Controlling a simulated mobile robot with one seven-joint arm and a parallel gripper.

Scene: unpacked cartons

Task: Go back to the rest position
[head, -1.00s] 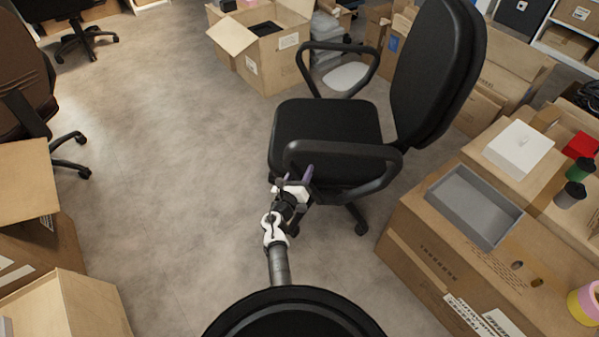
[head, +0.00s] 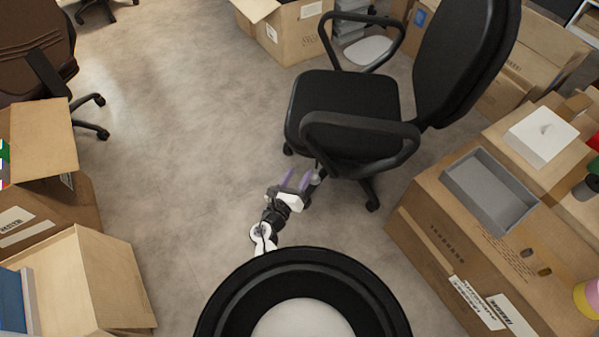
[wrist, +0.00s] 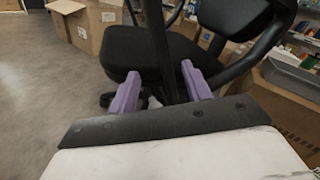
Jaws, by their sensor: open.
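My gripper (head: 302,181) is in the lower middle of the head view, in front of the black office chair (head: 345,105). I cannot tell whether a finger touches the chair.
A carton (head: 440,240) on the right bears a grey tray (head: 488,200) and a white box (head: 541,135). Open cartons (head: 110,275) stand at the lower left, with a brown chair (head: 30,50) behind. The floor (head: 190,130) between is clear.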

